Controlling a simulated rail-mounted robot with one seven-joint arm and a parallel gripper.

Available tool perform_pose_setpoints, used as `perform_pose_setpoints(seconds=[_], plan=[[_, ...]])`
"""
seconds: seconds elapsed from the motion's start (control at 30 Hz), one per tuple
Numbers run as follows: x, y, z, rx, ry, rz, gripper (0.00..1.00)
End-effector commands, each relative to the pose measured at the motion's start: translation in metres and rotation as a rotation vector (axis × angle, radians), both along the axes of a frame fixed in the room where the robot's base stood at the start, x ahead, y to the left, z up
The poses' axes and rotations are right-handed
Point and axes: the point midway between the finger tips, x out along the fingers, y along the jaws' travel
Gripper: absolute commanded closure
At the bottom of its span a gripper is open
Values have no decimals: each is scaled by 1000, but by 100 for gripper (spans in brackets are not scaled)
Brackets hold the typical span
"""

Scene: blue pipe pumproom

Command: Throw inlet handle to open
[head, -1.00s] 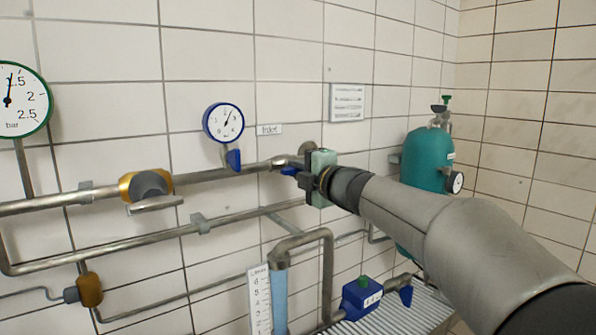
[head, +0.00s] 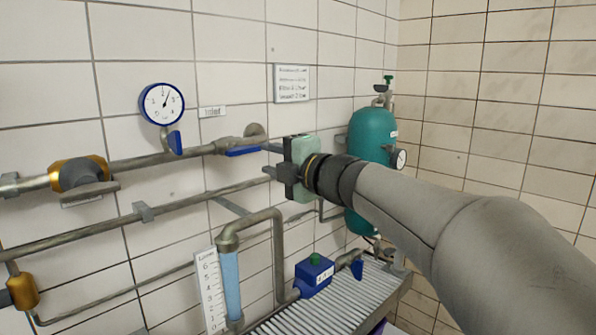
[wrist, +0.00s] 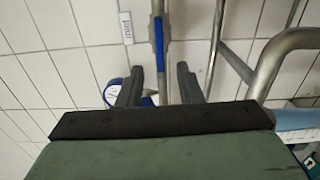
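The inlet handle is a blue lever (head: 243,151) on the upper grey pipe, beside the small "Inlet" label (head: 212,112). It lies roughly along the pipe. My gripper (head: 268,164) is to the right of the lever, apart from it, with its fingers pointing toward the wall. In the wrist view the gripper (wrist: 158,88) is open, its two dark fingers spread with nothing held. There the blue lever (wrist: 158,40) shows beyond the fingertips, in line with the gap between them.
A blue-rimmed gauge (head: 162,104) with a small blue lever (head: 175,143) is left of the handle. A brass valve (head: 78,175) is farther left. A U-shaped pipe (head: 277,250) and blue box (head: 314,276) are below. A teal tank (head: 372,140) stands behind my arm.

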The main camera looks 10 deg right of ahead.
Motion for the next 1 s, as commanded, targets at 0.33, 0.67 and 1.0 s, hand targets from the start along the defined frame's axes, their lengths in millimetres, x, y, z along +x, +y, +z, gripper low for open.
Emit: perform_pose_setpoints(seconds=[0.33, 0.67, 1.0], plan=[[-51, -41, 0, 1, -1, -2, 67], [-58, -46, 0, 0, 0, 0, 67], [-47, -62, -9, 109, 60, -130, 67]])
